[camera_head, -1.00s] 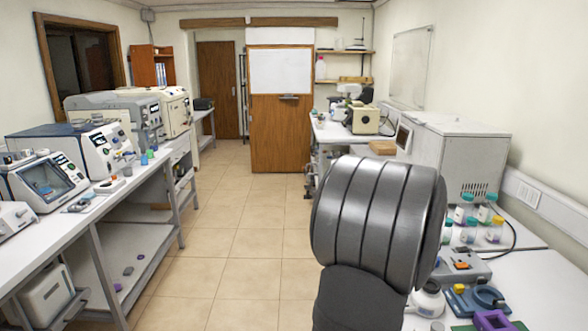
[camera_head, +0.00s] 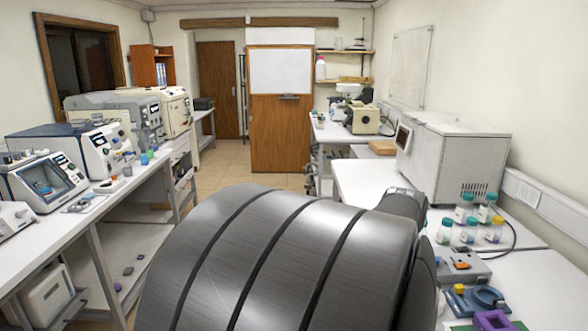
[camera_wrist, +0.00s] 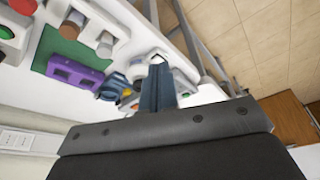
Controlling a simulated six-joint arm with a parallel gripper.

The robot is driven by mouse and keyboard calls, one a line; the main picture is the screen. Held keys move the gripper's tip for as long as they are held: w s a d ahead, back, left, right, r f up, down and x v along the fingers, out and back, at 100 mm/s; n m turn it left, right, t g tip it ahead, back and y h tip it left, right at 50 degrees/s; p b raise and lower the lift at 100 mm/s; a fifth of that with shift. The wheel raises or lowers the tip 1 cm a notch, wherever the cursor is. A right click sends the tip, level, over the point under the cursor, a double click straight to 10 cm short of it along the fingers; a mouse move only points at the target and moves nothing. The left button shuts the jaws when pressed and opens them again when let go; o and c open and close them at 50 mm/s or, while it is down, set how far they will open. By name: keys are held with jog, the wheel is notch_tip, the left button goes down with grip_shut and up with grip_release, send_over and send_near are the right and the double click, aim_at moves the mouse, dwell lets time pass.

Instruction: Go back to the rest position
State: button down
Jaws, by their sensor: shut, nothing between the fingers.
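My gripper (camera_wrist: 157,70) shows in the wrist view with its fingers together and nothing between them. It hangs apart from the things on the right bench, which lie beyond and to the left of it. In the head view a large grey segment of my own arm fills the lower middle, and my gripper is hidden there.
The right bench holds several capped bottles (camera_head: 468,232), a purple rack (camera_head: 492,320), a blue holder (camera_head: 487,297) and a grey device (camera_head: 462,267). A white box-shaped machine (camera_head: 457,165) stands behind them. The left bench (camera_head: 75,222) carries instruments. Floor between is open.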

jog(key=shift+s+a+r, duration=0.15)
jog(key=shift+s+a, duration=0.4)
jog(key=shift+s, duration=0.25)
